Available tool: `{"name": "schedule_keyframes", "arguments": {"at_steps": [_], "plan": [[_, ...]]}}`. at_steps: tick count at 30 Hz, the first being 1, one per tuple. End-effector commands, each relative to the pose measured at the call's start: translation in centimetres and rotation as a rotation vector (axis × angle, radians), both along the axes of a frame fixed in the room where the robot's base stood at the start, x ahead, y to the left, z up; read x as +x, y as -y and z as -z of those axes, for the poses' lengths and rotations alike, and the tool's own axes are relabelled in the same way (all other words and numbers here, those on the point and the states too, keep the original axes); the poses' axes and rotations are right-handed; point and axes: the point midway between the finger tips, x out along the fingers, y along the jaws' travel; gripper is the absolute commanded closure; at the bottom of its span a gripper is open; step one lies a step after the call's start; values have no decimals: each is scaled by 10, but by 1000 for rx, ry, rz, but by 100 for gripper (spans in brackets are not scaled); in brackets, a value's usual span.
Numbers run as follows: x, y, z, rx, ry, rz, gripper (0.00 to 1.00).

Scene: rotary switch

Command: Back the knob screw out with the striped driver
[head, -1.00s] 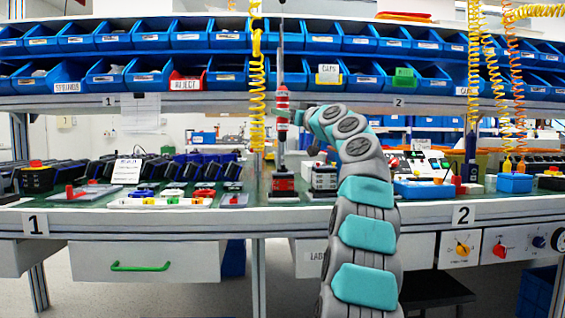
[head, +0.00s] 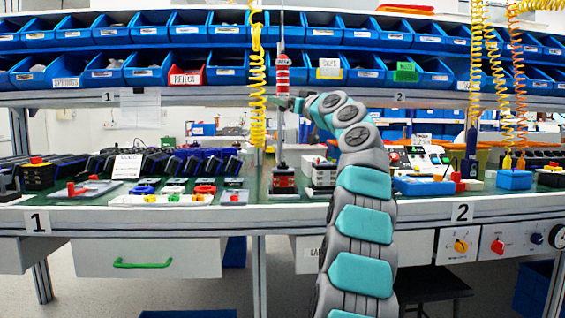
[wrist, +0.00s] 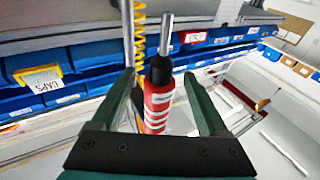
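The striped driver (head: 282,75), red with white bands, is upright on a thin vertical rod in front of the blue bins in the head view. In the wrist view the driver (wrist: 160,103) shows its dark collar and bright metal end, with its red body between my fingers. My gripper (wrist: 168,92) is open, with a visible gap on the right side of the driver. In the head view my gripper (head: 292,104) is at the driver's lower end. No screw can be made out.
A red and black block (head: 284,182) stands at the rod's foot on the green bench. A coiled yellow hose (head: 257,80) hangs just left of the driver. Shelves of blue bins (head: 150,70) run behind. Parts crowd the bench top.

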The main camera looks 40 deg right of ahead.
Motion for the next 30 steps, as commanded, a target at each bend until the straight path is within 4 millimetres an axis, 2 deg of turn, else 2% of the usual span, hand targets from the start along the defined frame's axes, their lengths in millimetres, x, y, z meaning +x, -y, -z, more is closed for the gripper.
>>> {"name": "schedule_keyframes", "arguments": {"at_steps": [11, 30], "plan": [[-4, 0, 1, -1, 2, 0, 20], [-48, -1, 11, 0, 2, 0, 20]]}}
